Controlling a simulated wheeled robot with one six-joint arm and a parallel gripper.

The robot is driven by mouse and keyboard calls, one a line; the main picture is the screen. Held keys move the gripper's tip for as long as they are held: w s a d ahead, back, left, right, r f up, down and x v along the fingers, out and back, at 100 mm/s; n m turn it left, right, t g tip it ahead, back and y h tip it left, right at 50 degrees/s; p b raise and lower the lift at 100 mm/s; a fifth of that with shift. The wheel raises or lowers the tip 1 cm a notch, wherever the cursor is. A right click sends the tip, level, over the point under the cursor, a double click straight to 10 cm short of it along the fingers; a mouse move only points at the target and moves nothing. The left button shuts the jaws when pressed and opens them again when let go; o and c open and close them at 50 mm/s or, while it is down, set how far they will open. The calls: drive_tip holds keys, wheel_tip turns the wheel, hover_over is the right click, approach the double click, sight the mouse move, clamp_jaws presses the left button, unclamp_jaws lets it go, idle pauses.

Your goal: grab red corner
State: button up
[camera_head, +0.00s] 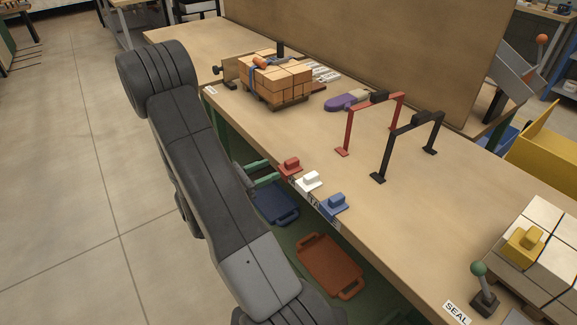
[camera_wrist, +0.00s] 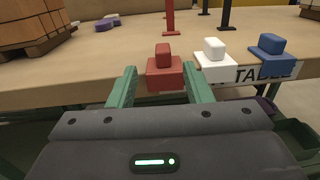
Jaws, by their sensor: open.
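The red corner (camera_head: 290,167) is a small red block with a raised knob, sitting at the front edge of the table. In the wrist view the red corner (camera_wrist: 165,72) shows between and just beyond the green fingers. My gripper (camera_head: 262,172) is open, its two green fingers pointing at the red corner from the front side of the table. In the wrist view my gripper (camera_wrist: 158,90) has one finger on each side of the view of the block, with nothing held. Whether the fingers touch the block cannot be told.
A white corner (camera_head: 309,181) and a blue corner (camera_head: 335,204) sit right of the red one along the edge. Red (camera_head: 376,112) and black (camera_head: 410,135) arches stand behind. A pallet of bricks (camera_head: 277,78) is at the back left. Trays (camera_head: 330,264) lie below the tabletop.

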sight(298, 159)
drive_tip(key=shift+p+x, duration=0.65)
drive_tip(key=shift+x, duration=4.2)
drive_tip(key=shift+s+d+f, duration=0.1)
drive_tip(key=shift+s, duration=0.05)
drive_tip(key=shift+c, duration=0.3)
clamp_jaws()
